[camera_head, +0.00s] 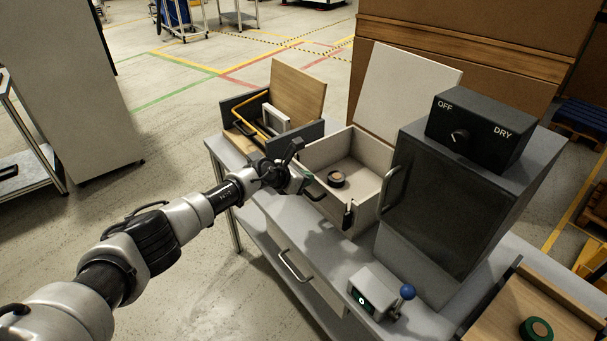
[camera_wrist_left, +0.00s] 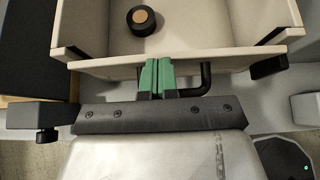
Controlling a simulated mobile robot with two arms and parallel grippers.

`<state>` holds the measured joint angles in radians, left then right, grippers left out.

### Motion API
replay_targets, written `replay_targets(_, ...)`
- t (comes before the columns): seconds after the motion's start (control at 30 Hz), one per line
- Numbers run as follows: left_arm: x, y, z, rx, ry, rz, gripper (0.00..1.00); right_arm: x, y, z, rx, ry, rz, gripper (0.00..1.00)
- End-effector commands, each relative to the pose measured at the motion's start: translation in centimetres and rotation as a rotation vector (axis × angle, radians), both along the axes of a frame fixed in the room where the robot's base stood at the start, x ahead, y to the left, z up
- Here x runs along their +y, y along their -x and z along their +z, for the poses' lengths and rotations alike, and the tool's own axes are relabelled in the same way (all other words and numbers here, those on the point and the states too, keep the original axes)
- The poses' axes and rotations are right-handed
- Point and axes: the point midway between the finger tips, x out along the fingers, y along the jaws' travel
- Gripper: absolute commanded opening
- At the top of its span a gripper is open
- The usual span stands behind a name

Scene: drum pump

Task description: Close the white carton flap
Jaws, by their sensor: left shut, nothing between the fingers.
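The white carton flap (camera_head: 405,88) stands raised, leaning back, at the rear of the open white carton (camera_head: 373,157). The carton's inside is exposed, with a dark round piece with a tan top (camera_head: 336,179) on its floor. The piece also shows in the left wrist view (camera_wrist_left: 144,20). My left gripper (camera_head: 303,181) is at the carton's front left corner. In the left wrist view its green fingertips (camera_wrist_left: 158,76) are together, with nothing between them, at the carton's front wall (camera_wrist_left: 218,62) beside a black handle (camera_wrist_left: 204,82). Whether they touch the wall is unclear. My right gripper is not in view.
A dark cabinet (camera_head: 432,200) with an OFF/DRY control box (camera_head: 480,128) stands close right of the carton. A wooden-lidded box (camera_head: 298,92) with a yellow handle is on its left. A blue-knobbed lever box (camera_head: 373,292) sits in front on the grey bench (camera_head: 330,262).

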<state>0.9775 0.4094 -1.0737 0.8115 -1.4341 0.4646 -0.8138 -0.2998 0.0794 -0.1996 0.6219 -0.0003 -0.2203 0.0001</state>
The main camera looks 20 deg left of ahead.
Motion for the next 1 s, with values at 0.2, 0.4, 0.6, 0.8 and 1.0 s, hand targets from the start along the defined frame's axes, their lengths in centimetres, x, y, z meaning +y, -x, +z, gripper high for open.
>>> replay_targets(0.2, -0.9, -1.1, 0.1, -0.003, 0.0, -0.001, 0.0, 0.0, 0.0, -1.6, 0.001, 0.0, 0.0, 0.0)
replay_targets(0.4, -1.3, -1.7, 0.4, -0.002, 0.001, 0.0, 0.0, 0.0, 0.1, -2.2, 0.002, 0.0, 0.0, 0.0)
replay_targets(0.6, -1.4, -1.8, 0.6, -0.002, 0.001, 0.0, 0.0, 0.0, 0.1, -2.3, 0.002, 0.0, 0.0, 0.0)
replay_targets(0.8, -1.4, -1.8, 0.6, -0.002, 0.001, 0.0, 0.0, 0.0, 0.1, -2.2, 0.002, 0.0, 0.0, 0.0)
replay_targets(1.0, -1.4, -1.8, 0.7, -0.002, 0.001, 0.0, 0.0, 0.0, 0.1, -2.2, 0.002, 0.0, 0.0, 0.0)
